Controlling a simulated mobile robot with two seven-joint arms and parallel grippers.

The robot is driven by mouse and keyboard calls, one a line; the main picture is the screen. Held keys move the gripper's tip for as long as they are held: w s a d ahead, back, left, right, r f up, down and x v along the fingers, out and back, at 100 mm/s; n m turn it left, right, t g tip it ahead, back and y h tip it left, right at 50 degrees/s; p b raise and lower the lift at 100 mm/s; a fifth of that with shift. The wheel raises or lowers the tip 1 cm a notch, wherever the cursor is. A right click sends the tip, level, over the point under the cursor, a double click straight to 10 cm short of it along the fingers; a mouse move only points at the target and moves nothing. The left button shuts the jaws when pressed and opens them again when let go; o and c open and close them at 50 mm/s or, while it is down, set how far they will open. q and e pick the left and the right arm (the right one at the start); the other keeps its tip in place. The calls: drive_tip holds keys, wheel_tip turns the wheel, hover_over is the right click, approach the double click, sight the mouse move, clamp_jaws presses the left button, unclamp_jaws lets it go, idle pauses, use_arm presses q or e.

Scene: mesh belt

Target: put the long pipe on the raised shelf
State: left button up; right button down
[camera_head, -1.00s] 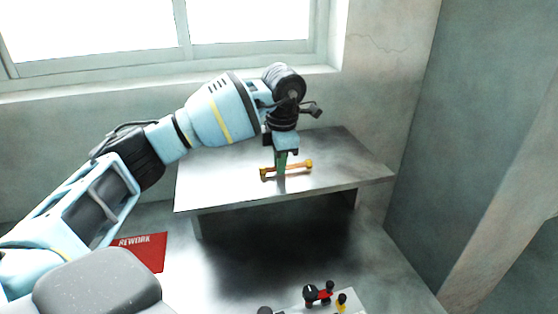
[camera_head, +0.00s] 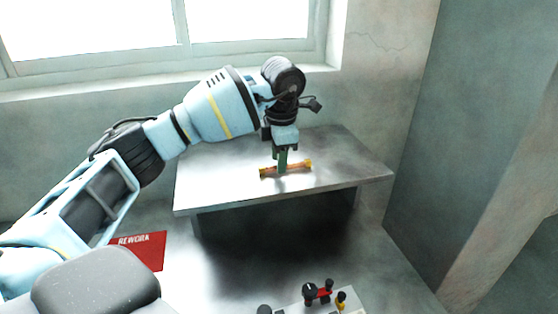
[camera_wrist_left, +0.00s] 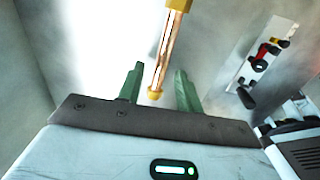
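The long pipe (camera_head: 298,167) is copper-orange with yellow ends and lies on the raised shelf (camera_head: 233,184), a grey metal top below the window. My left gripper (camera_head: 282,168) points down at the pipe's middle and hides part of it. In the left wrist view its green fingers (camera_wrist_left: 160,88) are spread, and the pipe (camera_wrist_left: 168,50) shows between them with a gap on each side. I cannot tell how far above the shelf the fingertips are. My right gripper is in neither view.
A red mat marked REWORK (camera_head: 145,252) lies on the lower surface at left. A pale panel (camera_head: 322,304) with black, red and yellow knobs is at the front. A wall rises right of the shelf. Most of the shelf top is clear.

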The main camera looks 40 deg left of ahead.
use_arm(q)
wheel_tip(320, 180, up, 11)
drive_tip(key=s+d, duration=0.1)
drive_tip(key=shift+p, duration=0.4)
